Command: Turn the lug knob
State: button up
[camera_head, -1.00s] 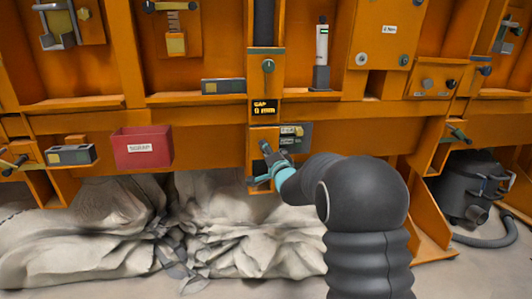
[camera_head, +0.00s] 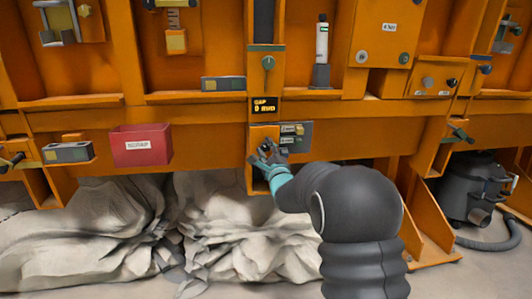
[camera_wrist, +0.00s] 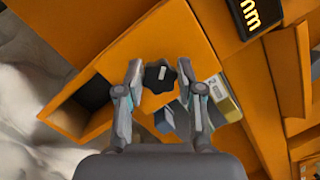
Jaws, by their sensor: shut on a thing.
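The lug knob (camera_wrist: 158,76) is a dark, lobed knob with a pale mark on its face. It sits on an orange panel in the wrist view. My gripper (camera_wrist: 160,70) has one finger on each side of the knob and is shut on it. In the head view my gripper (camera_head: 268,153) is at the small orange box below the gap display. There the gripper hides the knob.
A black gap display (camera_head: 264,107) sits above the knob. A small switch panel (camera_head: 293,137) is just right of my gripper. A red scrap bin (camera_head: 141,146) is to the left. Draped pale cloth (camera_head: 235,235) lies below. A dark vacuum (camera_head: 470,190) stands at right.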

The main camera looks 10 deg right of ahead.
jog(key=m+h, duration=0.1)
jog(key=m, duration=0.5)
jog(key=shift+m+t+h, duration=0.3)
jog(key=shift+h, duration=0.1)
jog(key=o, duration=1.2)
jog(key=shift+c, duration=0.2)
jog(key=v, duration=1.2)
